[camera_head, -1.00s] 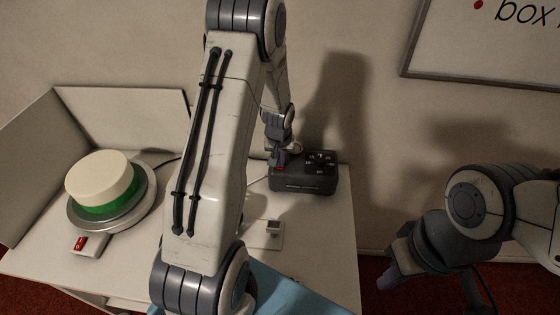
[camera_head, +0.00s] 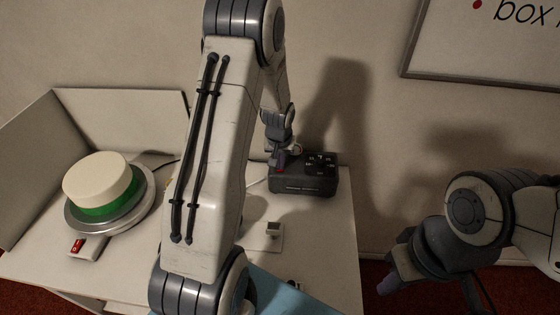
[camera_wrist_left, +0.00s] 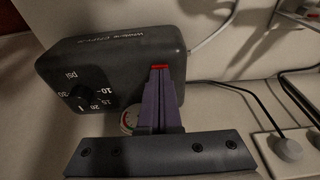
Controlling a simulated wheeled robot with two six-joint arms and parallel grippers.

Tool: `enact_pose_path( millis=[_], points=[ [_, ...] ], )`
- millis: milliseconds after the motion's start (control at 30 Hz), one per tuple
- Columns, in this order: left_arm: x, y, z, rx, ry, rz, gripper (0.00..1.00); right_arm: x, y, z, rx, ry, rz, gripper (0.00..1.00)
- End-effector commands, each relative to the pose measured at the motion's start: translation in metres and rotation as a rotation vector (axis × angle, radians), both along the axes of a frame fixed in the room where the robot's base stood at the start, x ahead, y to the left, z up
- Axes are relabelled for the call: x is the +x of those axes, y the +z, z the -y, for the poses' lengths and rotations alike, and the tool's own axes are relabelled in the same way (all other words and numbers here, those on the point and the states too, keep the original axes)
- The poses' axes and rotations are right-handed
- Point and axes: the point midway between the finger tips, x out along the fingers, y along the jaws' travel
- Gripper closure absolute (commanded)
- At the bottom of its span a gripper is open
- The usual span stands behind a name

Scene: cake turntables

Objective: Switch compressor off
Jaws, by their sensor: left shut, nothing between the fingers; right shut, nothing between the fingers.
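The compressor (camera_head: 310,180) is a dark grey box with a dial on top, on the table by the back wall. It also shows in the left wrist view (camera_wrist_left: 110,58), with its psi knob (camera_wrist_left: 82,92) at the left. A small red switch (camera_wrist_left: 160,67) shows at the fingertips there, mostly covered by the fingers. My left gripper (camera_head: 276,166) is shut and empty, its purple fingers (camera_wrist_left: 160,80) at the switch; I cannot tell whether they touch it. My right gripper (camera_head: 385,284) is shut and empty, off the table's right side.
A turntable (camera_head: 138,212) bears a green and cream cake (camera_head: 97,184) at the left. A red-switched block (camera_head: 78,246) lies before it. A small white plate with a knob (camera_head: 272,230) lies nearer than the compressor. A whiteboard hangs at the upper right.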

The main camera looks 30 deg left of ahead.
Motion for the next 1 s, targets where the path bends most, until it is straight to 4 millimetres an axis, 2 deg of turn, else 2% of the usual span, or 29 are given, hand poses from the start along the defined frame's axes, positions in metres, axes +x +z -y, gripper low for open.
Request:
enact_pose_path(
  millis=[33,167,267,433,467,500,800,1000],
  points=[
    [0.001,-0.005,0.001,-0.002,-0.002,0.000,1.00,0.000,0.000,0.000,0.000,0.000,0.000,1.00],
    [0.003,0.001,0.000,0.000,-0.004,0.005,1.00,0.000,0.004,0.000,0.000,0.000,0.000,1.00],
    [0.002,0.015,0.001,0.000,-0.004,0.006,1.00,0.000,0.014,0.000,0.000,-0.001,0.000,1.00],
    [-0.005,0.053,0.006,0.001,-0.004,0.002,1.00,0.000,0.041,0.000,0.000,-0.002,0.000,1.00],
    [-0.008,0.049,0.007,0.002,-0.003,0.005,1.00,0.000,0.028,0.000,0.001,-0.002,0.001,1.00],
    [-0.011,0.056,0.008,0.002,-0.002,0.008,1.00,0.000,0.024,0.000,0.001,-0.002,0.001,1.00],
    [-0.038,0.105,0.019,0.001,-0.002,0.007,1.00,0.000,0.013,0.000,0.000,-0.001,0.000,1.00],
    [-0.048,0.124,0.023,0.001,-0.002,0.004,1.00,0.000,0.011,0.000,0.000,-0.001,0.000,1.00]
  ],
)
